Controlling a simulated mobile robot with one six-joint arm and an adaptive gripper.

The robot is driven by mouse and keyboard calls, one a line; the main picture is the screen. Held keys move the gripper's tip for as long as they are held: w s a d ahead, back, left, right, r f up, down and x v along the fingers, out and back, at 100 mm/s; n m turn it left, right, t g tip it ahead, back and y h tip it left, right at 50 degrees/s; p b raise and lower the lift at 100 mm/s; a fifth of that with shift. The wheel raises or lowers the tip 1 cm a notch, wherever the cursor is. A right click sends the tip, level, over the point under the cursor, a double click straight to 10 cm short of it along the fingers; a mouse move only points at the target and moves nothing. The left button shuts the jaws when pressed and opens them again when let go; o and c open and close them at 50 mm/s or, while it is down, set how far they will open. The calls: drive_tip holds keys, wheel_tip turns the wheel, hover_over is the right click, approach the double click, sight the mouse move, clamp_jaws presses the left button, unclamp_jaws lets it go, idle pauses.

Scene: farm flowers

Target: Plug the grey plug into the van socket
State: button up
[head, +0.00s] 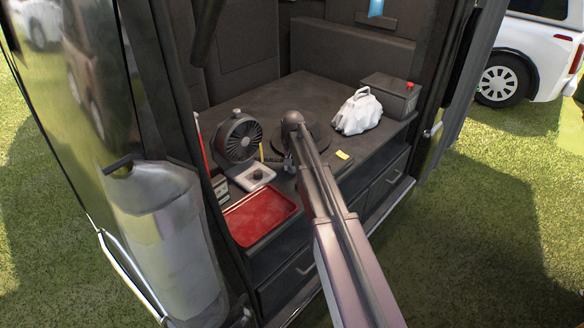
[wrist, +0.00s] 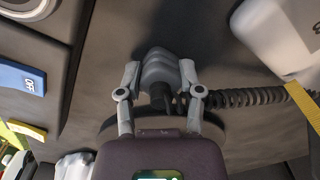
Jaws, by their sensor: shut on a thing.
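In the wrist view my gripper (wrist: 159,76) is shut on the grey plug (wrist: 160,65), with one finger on each side of its body. A dark coiled cable (wrist: 245,97) runs from the plug to the right. In the head view my gripper is over the van's dark worktop (head: 312,92), mostly hidden by my arm, and the plug cannot be made out. A round grey ring on a dark panel (wrist: 22,8) is cut off at the wrist view's top left corner. I cannot tell whether it is the van socket.
A fan (head: 238,138), a white device with a dark knob (head: 252,176) and a red tray (head: 262,215) stand left of my arm. A white bag (head: 358,112) and a dark box (head: 390,95) are at right. A blue OFF label (wrist: 22,78) shows in the wrist view.

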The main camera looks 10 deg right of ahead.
drive_tip(key=shift+r, duration=0.15)
wheel_tip(320, 180, up, 4)
drive_tip(key=p, duration=0.4)
drive_tip(key=shift+f, duration=0.2)
drive_tip(key=s+a, duration=0.1)
drive_tip(key=s, duration=0.9)
drive_tip(key=s+a+r+p, duration=0.1)
drive_tip(key=s, duration=0.4)
drive_tip(key=shift+s+a, duration=0.3)
drive_tip(key=shift+s, duration=0.1)
